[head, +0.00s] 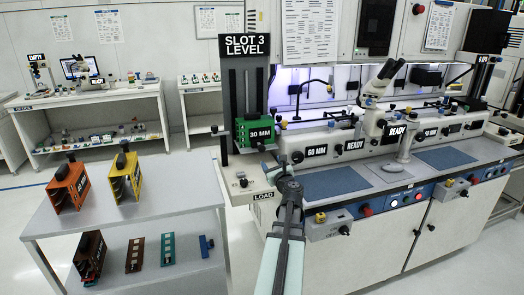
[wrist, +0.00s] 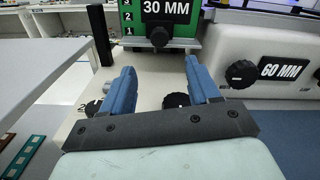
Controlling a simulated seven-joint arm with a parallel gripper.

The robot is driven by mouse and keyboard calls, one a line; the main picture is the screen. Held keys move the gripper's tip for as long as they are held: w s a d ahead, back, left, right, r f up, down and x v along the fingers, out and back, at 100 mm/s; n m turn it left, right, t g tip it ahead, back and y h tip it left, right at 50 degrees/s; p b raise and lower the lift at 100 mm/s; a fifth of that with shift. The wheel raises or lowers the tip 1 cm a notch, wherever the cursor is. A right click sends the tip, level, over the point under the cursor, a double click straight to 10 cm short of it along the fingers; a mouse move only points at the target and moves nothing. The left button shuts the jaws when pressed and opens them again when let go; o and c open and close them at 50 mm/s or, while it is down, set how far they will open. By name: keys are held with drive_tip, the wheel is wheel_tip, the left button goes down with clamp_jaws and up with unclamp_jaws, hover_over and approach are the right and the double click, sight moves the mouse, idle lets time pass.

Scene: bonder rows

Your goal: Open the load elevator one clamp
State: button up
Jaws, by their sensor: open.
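The load elevator is a dark upright tower (head: 229,90) under a "SLOT 3 LEVEL" sign (head: 244,46), with a "LOAD" label at its base. It carries a green block marked "30 MM" (head: 254,132), which also shows at the top of the wrist view (wrist: 184,14). A black knob (wrist: 159,36) sits low on the front of the green block; I cannot tell for certain whether this is the clamp. My gripper (head: 280,168) is in front of and below the green block. In the wrist view its blue fingers (wrist: 160,66) are apart and empty, with the knob ahead, between and beyond them.
A white housing with a "60 MM" knob (wrist: 242,74) is close on the right. More black knobs are on the base plate below. A grey table (head: 130,195) at left holds orange (head: 68,187) and yellow (head: 125,178) magazines. A microscope (head: 380,95) stands right.

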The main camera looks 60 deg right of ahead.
sight(262, 150)
drive_tip(key=x, duration=1.3)
drive_tip(key=shift+w+d, duration=0.1)
drive_tip(key=shift+c, duration=0.2)
clamp_jaws()
